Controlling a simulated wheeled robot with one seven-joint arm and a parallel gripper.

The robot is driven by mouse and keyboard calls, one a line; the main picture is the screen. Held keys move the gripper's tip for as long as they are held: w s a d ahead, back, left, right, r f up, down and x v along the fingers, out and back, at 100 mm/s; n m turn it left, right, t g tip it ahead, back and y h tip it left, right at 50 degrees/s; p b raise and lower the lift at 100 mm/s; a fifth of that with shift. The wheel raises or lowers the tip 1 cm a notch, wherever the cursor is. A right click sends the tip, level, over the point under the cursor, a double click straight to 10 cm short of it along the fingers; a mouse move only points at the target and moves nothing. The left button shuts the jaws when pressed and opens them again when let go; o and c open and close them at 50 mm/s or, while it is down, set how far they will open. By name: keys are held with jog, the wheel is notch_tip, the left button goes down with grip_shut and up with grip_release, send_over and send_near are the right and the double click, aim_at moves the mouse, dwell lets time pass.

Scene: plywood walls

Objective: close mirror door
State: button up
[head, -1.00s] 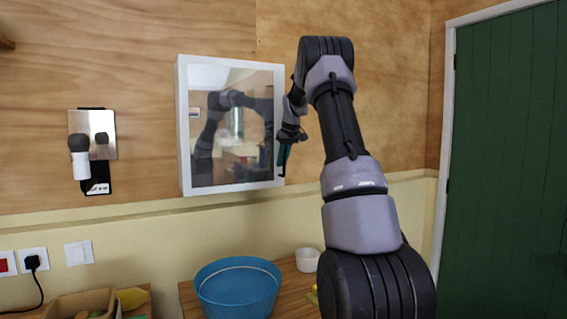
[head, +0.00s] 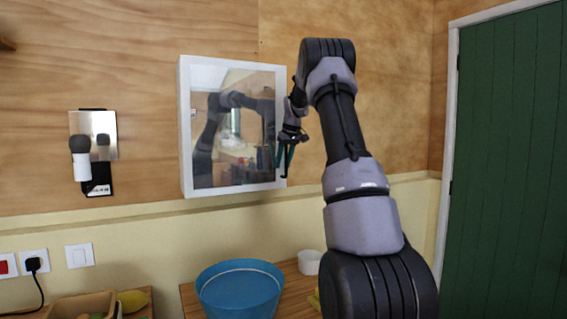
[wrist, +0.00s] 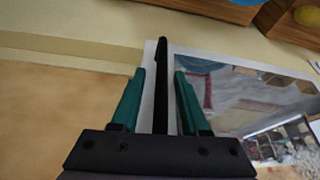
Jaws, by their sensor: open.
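The mirror cabinet (head: 187,130) hangs on the plywood wall, with a white frame and a mirror door (head: 207,80) facing me. The door looks flush or nearly flush with the frame; I cannot tell if a small gap is left. My gripper (head: 281,160) is at the door's lower right edge, fingers pointing down. In the wrist view my gripper (wrist: 160,73) has its teal fingers apart, with a thin black bar between them. I cannot tell whether that bar is a door handle. The mirror door (wrist: 225,75) lies just beyond the fingers, its white edge running between them.
Below stands a counter with a blue basin (head: 240,290), a white cup (head: 310,262) and a wooden tray (head: 75,305). A wall lamp (head: 82,165) is left of the cabinet. A green door (head: 510,160) is at right. The wall between cabinet and green door is bare.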

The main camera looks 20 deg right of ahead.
jog(key=v, duration=1)
jog(key=shift+r, duration=0.4)
jog(key=shift+s, duration=0.1)
